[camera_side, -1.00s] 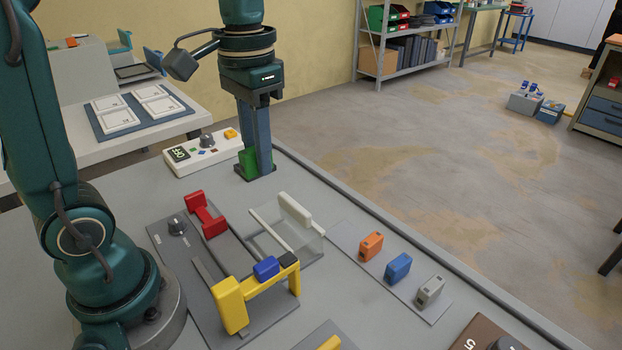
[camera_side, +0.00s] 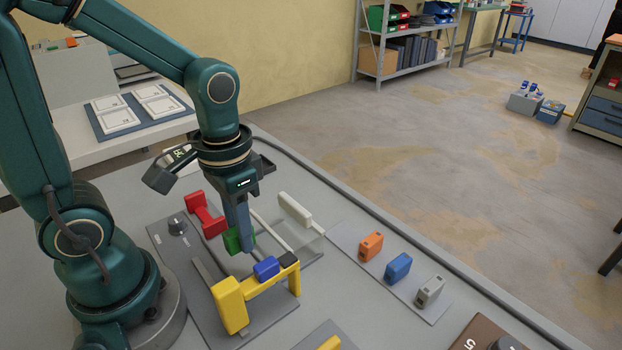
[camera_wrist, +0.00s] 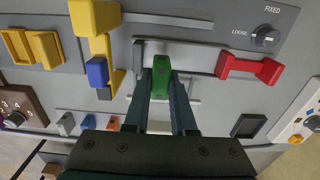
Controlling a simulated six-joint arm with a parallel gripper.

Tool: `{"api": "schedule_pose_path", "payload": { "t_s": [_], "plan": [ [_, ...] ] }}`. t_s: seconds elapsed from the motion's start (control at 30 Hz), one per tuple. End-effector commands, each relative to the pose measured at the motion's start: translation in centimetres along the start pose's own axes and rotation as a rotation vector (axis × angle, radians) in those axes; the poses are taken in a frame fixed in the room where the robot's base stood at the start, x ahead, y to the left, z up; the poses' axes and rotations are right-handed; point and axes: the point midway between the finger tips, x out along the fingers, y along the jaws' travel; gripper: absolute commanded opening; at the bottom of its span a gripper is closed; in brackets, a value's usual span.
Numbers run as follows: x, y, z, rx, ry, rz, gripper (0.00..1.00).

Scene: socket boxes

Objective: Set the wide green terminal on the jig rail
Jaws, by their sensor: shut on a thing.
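The wide green terminal (camera_side: 232,240) is gripped between the fingers of my gripper (camera_side: 242,248). In the wrist view the green terminal (camera_wrist: 160,82) shows between the two fingertips (camera_wrist: 160,75). It is over the jig, between the red end piece (camera_side: 206,214) and the yellow end piece (camera_side: 231,305). The jig rail (camera_wrist: 205,62) runs beneath it in the wrist view. I cannot tell whether terminal and rail touch. A blue terminal (camera_side: 266,268) and a dark piece (camera_side: 288,259) sit at the yellow bracket. My gripper hides part of the rail in the side view.
A white block (camera_side: 294,211) stands on a clear plate behind the jig. Orange (camera_side: 370,246), blue (camera_side: 398,267) and grey (camera_side: 430,290) terminals stand in a row at right. A knob (camera_side: 177,226) marked FIXED and LOOSE is on the jig plate. A dark pad (camera_wrist: 248,125) is empty.

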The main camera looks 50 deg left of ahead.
Motion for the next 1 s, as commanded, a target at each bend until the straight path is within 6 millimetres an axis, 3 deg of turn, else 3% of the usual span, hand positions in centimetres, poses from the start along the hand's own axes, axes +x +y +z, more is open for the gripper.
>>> {"api": "schedule_pose_path", "payload": {
  "t_s": [0.6, 1.0],
  "plan": [
    [4.7, 0.0, 0.1, 0.0, -0.005, 0.0, 0.0],
    [5.6, 0.0, 0.0, 0.0, 0.0, 0.0, 0.0]
  ]
}}
